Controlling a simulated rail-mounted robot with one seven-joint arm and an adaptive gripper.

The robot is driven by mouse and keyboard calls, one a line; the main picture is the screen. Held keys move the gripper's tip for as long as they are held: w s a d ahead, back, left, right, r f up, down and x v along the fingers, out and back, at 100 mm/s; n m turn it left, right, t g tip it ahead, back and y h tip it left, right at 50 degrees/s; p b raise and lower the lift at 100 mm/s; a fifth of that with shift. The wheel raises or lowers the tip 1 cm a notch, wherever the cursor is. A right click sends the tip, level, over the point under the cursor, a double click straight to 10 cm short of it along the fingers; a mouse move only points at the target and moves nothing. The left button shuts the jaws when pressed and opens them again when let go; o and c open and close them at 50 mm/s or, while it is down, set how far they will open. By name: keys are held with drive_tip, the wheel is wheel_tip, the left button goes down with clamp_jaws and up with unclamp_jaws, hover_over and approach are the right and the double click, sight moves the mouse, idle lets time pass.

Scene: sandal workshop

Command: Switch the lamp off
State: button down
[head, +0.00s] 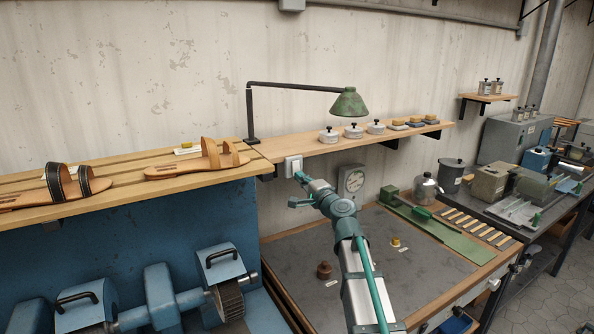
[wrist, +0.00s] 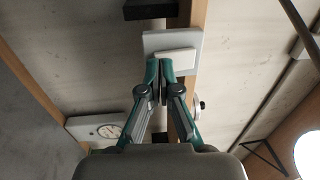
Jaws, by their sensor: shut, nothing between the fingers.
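The desk lamp (head: 350,103) has a green shade on a dark arm above the wall shelf. Its underside is hidden in the head view, so I cannot tell there whether it is lit. A white wall switch (head: 293,166) sits at the shelf's front edge, below the lamp post. In the wrist view the switch plate (wrist: 186,42) is grey-white with a paler rocker (wrist: 180,57). My gripper (head: 299,177) is shut and empty, its fingertips (wrist: 159,64) at the left part of the rocker. I cannot tell whether they touch it.
The shelf (head: 285,152) holds white jars (head: 353,132) and small blocks. A dial box (head: 351,182) hangs below it. A bright white disc (wrist: 309,153) in an orange-brown round shows at the wrist view's lower right. The bench (head: 290,254) lies under my arm.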

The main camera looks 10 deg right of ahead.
drive_tip(key=shift+w+a, duration=0.15)
drive_tip(key=shift+w, duration=0.3)
idle(0.6)
drive_tip(key=r+b+v, duration=0.1)
drive_tip(key=v, duration=0.7)
idle(0.5)
drive_tip(key=shift+s, duration=0.1)
